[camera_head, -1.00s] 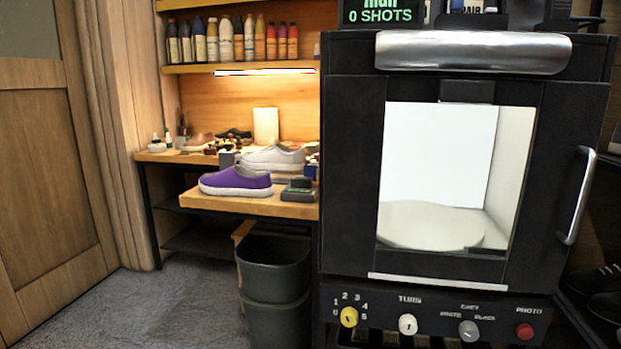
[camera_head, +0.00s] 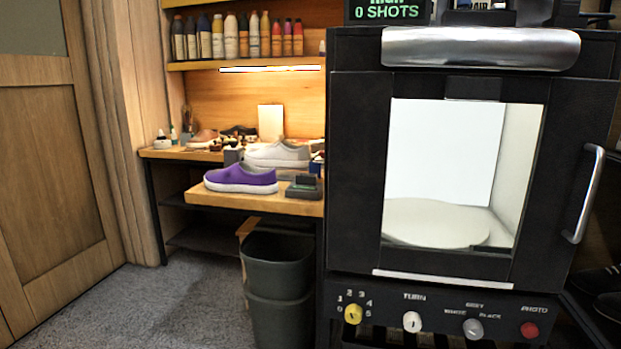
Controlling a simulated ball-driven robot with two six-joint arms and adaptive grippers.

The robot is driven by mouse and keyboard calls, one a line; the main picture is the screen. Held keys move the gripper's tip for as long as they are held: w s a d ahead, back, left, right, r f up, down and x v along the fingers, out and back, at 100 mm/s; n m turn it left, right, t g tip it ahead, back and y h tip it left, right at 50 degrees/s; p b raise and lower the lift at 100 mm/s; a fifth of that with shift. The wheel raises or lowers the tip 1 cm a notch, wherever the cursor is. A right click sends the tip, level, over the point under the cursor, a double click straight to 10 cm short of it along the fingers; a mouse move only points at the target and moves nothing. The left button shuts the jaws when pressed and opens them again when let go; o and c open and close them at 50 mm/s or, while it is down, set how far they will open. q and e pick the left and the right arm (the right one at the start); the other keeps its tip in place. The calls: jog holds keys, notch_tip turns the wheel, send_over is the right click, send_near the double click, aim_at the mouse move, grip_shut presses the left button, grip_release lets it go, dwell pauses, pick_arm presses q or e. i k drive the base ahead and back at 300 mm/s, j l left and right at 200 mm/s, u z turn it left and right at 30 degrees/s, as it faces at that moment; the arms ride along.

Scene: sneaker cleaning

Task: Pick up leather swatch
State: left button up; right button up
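I cannot make out a leather swatch for certain in the head view. Small items lie on the wooden workbench (camera_head: 250,200) at the back left, too small to tell apart. A purple sneaker with a white sole (camera_head: 241,180) sits on the bench's front part. A white sneaker (camera_head: 277,154) is behind it. A dark block-like item (camera_head: 304,187) lies to the purple sneaker's right. Neither of my grippers shows in the view.
A large black photo booth (camera_head: 352,180) with a window, handle and knobs fills the right side. A dark bin (camera_head: 278,264) stands below the bench. Several bottles (camera_head: 235,36) line the shelf above. Grey floor (camera_head: 175,300) is open at the left, beside a wooden door (camera_head: 45,170).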

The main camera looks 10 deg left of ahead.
aim_at(316, 168)
jog(key=z, duration=0.4)
jog(key=i+j+z, duration=0.15)
jog(key=j+z, duration=1.1)
jog(key=j, duration=0.15)
jog(key=i, duration=0.05)
